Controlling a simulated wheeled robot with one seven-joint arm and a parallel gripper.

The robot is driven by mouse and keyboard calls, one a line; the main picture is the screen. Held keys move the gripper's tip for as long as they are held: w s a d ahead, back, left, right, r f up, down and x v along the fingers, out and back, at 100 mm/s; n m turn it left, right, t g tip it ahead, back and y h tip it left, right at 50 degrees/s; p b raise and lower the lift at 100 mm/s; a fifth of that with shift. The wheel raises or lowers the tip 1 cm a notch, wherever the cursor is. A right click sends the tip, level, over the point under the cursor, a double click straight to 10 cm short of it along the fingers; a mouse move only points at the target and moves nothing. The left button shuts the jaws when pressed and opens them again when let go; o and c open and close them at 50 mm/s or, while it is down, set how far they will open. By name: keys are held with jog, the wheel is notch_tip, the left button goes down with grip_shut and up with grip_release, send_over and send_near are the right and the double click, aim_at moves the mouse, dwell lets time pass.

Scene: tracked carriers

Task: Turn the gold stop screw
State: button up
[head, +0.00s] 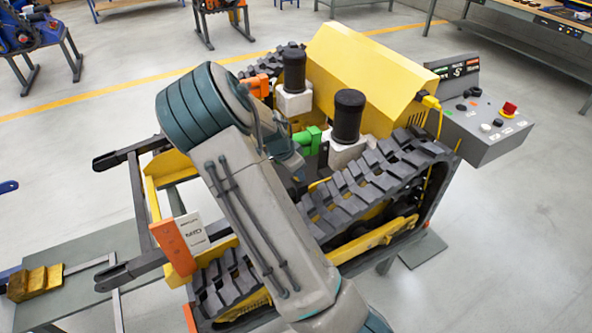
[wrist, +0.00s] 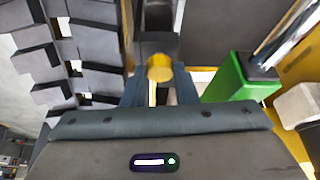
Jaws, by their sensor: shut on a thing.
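The gold stop screw (wrist: 159,69) shows in the wrist view as a round gold head with a thin gold shaft below it in the picture. My gripper (wrist: 160,78) is shut on it, with one dark finger on each side of the head. The screw lies in front of a dark block (wrist: 159,42). In the head view my own arm covers the screw and the fingertips. The tracked carrier (head: 360,195) stands there with its yellow cover (head: 358,75) at the back. How far the screw is turned cannot be told.
A green block (wrist: 237,80) is close on the right in the wrist view, and black track pads (wrist: 85,50) are close on the left. Two black cylinders (head: 348,118) stand on the carrier. A grey control box (head: 487,120) with a red button is at the right.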

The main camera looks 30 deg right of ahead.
jog(key=o, duration=1)
jog(key=shift+r, duration=0.1)
jog(key=w+v, duration=0.1)
jog(key=v, duration=1.2)
jog(key=shift+s+r, duration=0.4)
jog(key=shift+s, duration=0.1)
jog(key=shift+a, duration=0.1)
